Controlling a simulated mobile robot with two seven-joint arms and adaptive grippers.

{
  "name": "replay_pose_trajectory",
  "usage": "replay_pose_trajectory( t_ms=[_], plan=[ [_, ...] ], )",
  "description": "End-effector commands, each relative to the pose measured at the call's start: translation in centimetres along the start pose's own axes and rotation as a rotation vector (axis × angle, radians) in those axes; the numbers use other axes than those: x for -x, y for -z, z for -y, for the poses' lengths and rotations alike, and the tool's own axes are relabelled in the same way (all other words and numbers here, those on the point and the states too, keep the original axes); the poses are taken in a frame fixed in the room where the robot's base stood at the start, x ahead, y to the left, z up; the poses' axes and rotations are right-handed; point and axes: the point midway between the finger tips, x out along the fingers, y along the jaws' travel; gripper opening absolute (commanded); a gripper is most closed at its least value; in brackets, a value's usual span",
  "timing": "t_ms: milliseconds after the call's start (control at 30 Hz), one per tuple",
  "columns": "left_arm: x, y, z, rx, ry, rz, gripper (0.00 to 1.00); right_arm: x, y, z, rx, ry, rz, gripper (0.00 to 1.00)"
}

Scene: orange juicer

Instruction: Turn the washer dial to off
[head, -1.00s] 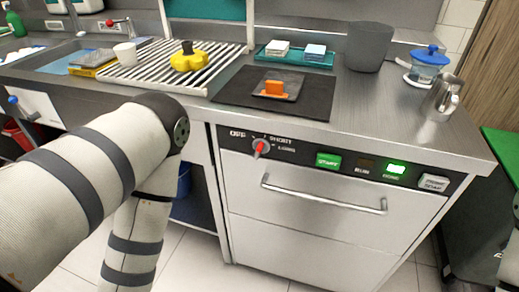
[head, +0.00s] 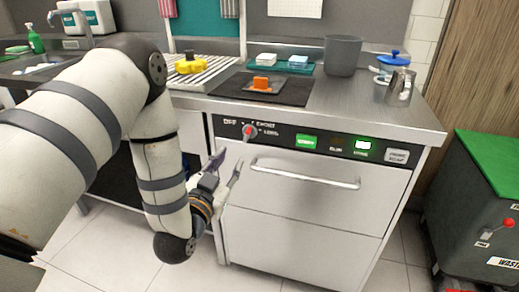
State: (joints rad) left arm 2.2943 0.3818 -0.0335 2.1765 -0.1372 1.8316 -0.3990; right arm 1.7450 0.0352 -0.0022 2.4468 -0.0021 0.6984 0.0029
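The washer dial (head: 249,131) is a small round knob with a red pointer on the black control panel. The panel carries OFF at the dial's left and SHORT and a longer label at its right. I cannot tell exactly which mark the pointer faces. The washer (head: 300,198) is a steel front-loading unit under the counter, its door shut. My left gripper (head: 229,160) is just below and left of the dial, in front of the washer's left edge. Its two fingers are apart, with nothing seen between them, and appear clear of the dial. My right gripper is out of view.
A green START button (head: 306,142), a lit green light (head: 363,145) and a grey button (head: 397,155) sit right of the dial. A bar handle (head: 300,176) juts out below. A green-lidded waste bin (head: 485,190) stands at right. The floor before the washer is clear.

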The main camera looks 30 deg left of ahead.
Motion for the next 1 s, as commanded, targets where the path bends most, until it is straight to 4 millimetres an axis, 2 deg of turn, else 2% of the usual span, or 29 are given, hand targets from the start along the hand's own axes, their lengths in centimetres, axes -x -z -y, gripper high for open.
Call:
replay_pose_trajectory(
  t_ms=[300, 500, 633, 833, 867, 967, 1000],
  plan=[
    [-7.5, -0.1, -0.1, 0.000, -0.002, 0.000, 0.30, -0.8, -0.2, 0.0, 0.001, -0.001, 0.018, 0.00],
    [-10.8, -0.2, -0.1, 0.000, -0.003, 0.004, 0.30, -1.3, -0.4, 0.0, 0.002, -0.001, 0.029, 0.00],
    [-11.5, -0.1, -0.1, 0.001, -0.003, 0.005, 0.30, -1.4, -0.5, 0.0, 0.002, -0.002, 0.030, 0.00],
    [-11.5, 0.0, -0.1, 0.002, -0.003, 0.004, 0.30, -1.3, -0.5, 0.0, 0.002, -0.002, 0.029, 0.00],
    [-11.5, 0.0, -0.1, 0.002, -0.003, 0.004, 0.25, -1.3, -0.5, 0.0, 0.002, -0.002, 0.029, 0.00],
    [-11.5, 0.0, -0.1, 0.002, -0.003, 0.004, 0.03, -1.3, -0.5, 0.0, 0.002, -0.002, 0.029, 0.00],
    [-11.5, -0.1, -0.1, 0.002, -0.003, 0.004, 0.00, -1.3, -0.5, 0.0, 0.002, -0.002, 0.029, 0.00]
  ],
)
